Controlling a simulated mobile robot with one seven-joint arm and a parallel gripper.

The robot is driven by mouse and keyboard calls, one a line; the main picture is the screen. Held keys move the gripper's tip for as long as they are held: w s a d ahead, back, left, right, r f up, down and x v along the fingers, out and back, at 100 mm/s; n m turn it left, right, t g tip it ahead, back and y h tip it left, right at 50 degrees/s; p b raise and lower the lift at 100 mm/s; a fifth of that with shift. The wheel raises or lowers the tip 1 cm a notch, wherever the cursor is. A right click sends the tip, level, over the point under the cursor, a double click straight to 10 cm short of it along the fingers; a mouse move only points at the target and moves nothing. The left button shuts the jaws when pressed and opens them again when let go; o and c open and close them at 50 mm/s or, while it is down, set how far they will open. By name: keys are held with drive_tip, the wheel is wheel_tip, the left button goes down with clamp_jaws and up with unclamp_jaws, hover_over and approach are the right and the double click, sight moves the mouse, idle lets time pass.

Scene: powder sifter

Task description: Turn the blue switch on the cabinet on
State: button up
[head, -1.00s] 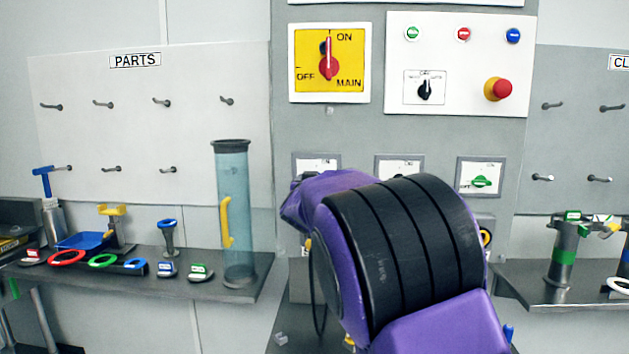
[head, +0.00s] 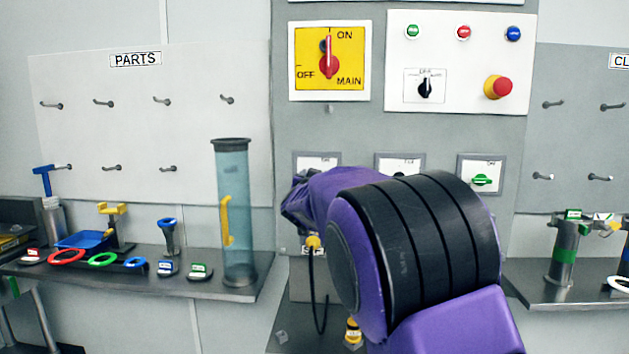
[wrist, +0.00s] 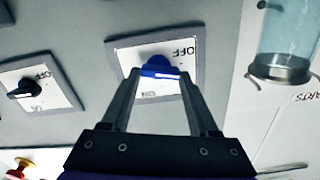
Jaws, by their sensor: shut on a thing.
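The blue switch (wrist: 160,66) sits on a white plate (wrist: 125,60) with a grey frame on the cabinet. In the wrist view, an OFF label shows above and right of it, and a partly hidden label lies below. My gripper (wrist: 156,73) has one finger at each side of the switch's handle and is shut on it. The handle lies roughly crosswise between the fingertips. In the head view, the leftmost framed plate (head: 317,159) shows only its top; my arm hides the blue switch and the gripper.
A black switch (wrist: 24,90) is beside it, and a green switch (head: 481,180) is on the right plate. Above are the yellow main switch panel (head: 307,52) and a red emergency button (head: 498,86). A clear cylinder (head: 236,200) stands on the left shelf.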

drive_tip(key=shift+d+f+m+b, duration=0.15)
drive_tip(key=shift+m+b, duration=1.05)
drive_tip(key=shift+m, duration=2.6)
drive_tip(key=shift+d+m+b, duration=0.1)
drive_tip(key=shift+m+b, duration=1.1)
drive_tip(key=shift+m, duration=2.6)
drive_tip(key=o, duration=1.4)
drive_tip(key=s, duration=1.7)
drive_tip(key=shift+s, duration=0.25)
